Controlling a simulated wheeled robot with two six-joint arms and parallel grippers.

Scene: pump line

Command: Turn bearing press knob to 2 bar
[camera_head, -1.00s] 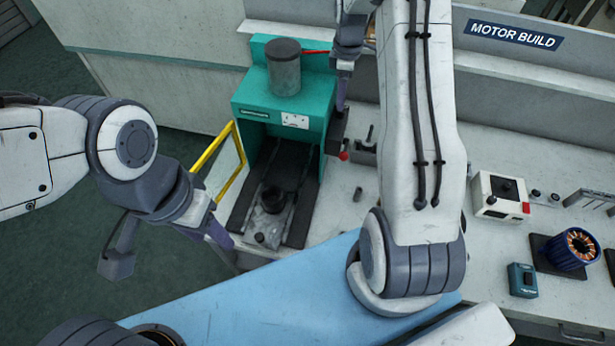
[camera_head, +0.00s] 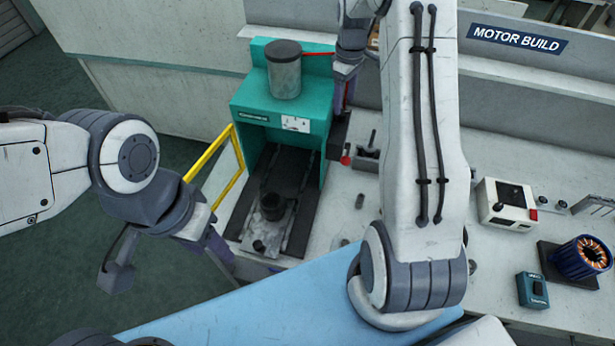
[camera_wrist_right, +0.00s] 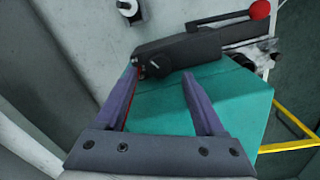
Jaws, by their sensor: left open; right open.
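The teal bearing press (camera_head: 252,97) stands on the bench, with a grey cylinder on top; its teal housing also shows in the right wrist view (camera_wrist_right: 225,100). A small dark knob (camera_wrist_right: 158,67) with a light mark sits on a dark part of the press; its scale is not readable. My right gripper (camera_wrist_right: 161,73) is open, with its fingertips on either side of the knob; contact is not clear. In the head view this gripper (camera_head: 347,95) is beside the press's right side, partly hidden by my arm. My left gripper (camera_head: 215,243) is open, low at the press's front left.
A red-ball lever (camera_head: 346,160) is at the press's right; the ball also shows in the wrist view (camera_wrist_right: 260,10). A yellow-framed guard (camera_head: 207,153) stands open at the left. A white control box (camera_head: 505,205), a teal device (camera_head: 532,290) and a wound stator (camera_head: 583,258) are farther right.

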